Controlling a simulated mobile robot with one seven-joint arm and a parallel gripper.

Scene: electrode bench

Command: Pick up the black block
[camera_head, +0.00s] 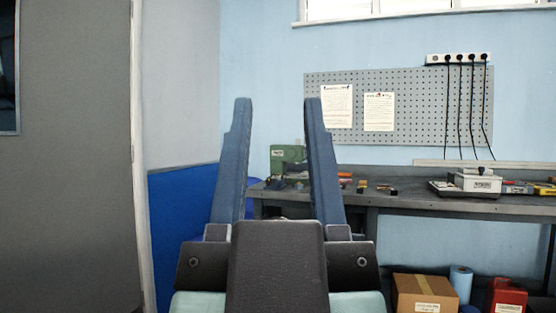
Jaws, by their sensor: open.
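My gripper (278,103) is in the middle of the camera_head view, with its two blue fingers pointing up and spread wide apart. Nothing is between the fingers except the background. The workbench (420,204) stands beyond it to the right. I cannot surely make out the black block. A few small dark and coloured items (362,185) lie on the bench just right of the right finger, too small to identify. The right finger and the gripper body hide part of the bench's left end.
A green machine (288,160) stands at the bench's left end. A white-topped device (477,181) sits farther right. Below are a cardboard box (425,294), a blue roll (461,282) and a red container (508,297). A pegboard (420,110) hangs behind. A grey door (75,190) is at left.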

